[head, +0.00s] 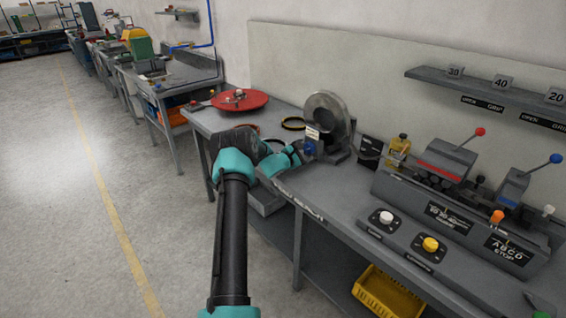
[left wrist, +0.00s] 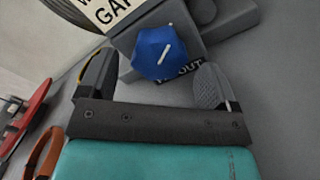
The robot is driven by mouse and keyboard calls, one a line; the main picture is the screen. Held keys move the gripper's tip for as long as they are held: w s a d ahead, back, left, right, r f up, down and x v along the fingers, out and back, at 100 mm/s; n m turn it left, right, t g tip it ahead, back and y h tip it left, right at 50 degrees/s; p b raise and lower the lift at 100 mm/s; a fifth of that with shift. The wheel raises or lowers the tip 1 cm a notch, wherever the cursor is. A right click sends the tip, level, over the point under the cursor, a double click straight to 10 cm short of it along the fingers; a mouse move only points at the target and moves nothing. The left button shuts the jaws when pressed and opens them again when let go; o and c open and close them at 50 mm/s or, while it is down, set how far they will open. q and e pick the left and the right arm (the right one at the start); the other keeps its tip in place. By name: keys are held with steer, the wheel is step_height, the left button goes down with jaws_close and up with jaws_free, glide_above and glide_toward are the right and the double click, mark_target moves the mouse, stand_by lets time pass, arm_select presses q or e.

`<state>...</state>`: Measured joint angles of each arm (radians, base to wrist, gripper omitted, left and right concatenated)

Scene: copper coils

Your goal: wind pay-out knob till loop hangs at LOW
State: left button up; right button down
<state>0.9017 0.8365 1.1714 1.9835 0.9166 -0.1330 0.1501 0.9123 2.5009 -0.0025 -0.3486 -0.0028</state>
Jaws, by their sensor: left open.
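The blue pay-out knob (head: 310,148) is on the front of the unit with the large grey disc (head: 345,108). In the left wrist view the knob (left wrist: 165,52) is faceted with a white line, and part of a label reading "OUT" (left wrist: 190,65) shows beside it. My left gripper (head: 297,152) is open at the knob. In the left wrist view its two fingers (left wrist: 157,78) stand on either side of the knob's near edge, and contact is not visible. I cannot make out the loop or a LOW mark. My right gripper is not in view.
To the right are a white knob (head: 386,217), a yellow knob (head: 430,243) and machines with red and blue levers. A yellow crate (head: 388,295) sits below.

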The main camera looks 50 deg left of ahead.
arm_select(q)
steer(key=s, duration=0.5)
steer(key=s+d, duration=0.1)
steer(key=s, duration=0.9)
steer(key=shift+s+d, duration=0.2)
